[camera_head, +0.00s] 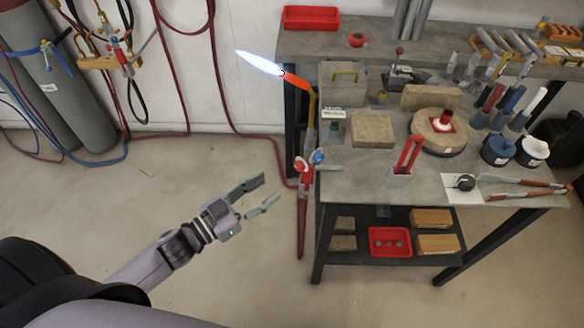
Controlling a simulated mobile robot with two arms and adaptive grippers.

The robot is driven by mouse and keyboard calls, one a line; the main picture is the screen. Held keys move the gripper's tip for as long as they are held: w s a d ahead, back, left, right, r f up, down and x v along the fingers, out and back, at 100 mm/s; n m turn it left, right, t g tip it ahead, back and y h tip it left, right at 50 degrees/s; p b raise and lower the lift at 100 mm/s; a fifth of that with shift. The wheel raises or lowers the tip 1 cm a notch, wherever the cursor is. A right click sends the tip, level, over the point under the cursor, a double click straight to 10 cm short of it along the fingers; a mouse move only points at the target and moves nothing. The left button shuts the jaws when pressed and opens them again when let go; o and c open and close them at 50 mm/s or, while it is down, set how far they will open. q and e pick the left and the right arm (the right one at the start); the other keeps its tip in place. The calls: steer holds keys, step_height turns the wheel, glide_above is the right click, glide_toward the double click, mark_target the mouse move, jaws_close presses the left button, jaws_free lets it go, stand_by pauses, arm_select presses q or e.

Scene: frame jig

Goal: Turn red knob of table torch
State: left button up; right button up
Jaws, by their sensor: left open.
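The table torch (311,112) is fixed upright at the left edge of the workbench, and a blue-white flame (260,62) points up and left from its orange-hot tip. Low on the torch, a red knob (301,163) sits on the left and a blue knob (318,156) on the right. My left gripper (270,188) reaches in from the lower left with its fingers apart and empty. In the picture it is left of and slightly below the red knob, with a gap between them. My right gripper is out of view.
The grey workbench (350,182) carries blocks, tools and a red stand (408,156) right of the torch. Red hoses hang below the torch. Gas cylinders (65,85) stand at the far left. The floor left of the bench is mostly clear.

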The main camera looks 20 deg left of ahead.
mark_target(297, 169)
arm_select(q)
steer(key=p+x, duration=0.1)
steer(key=x, duration=0.8)
steer(key=shift+a, duration=0.1)
steer(key=shift+c, duration=0.3)
jaws_close()
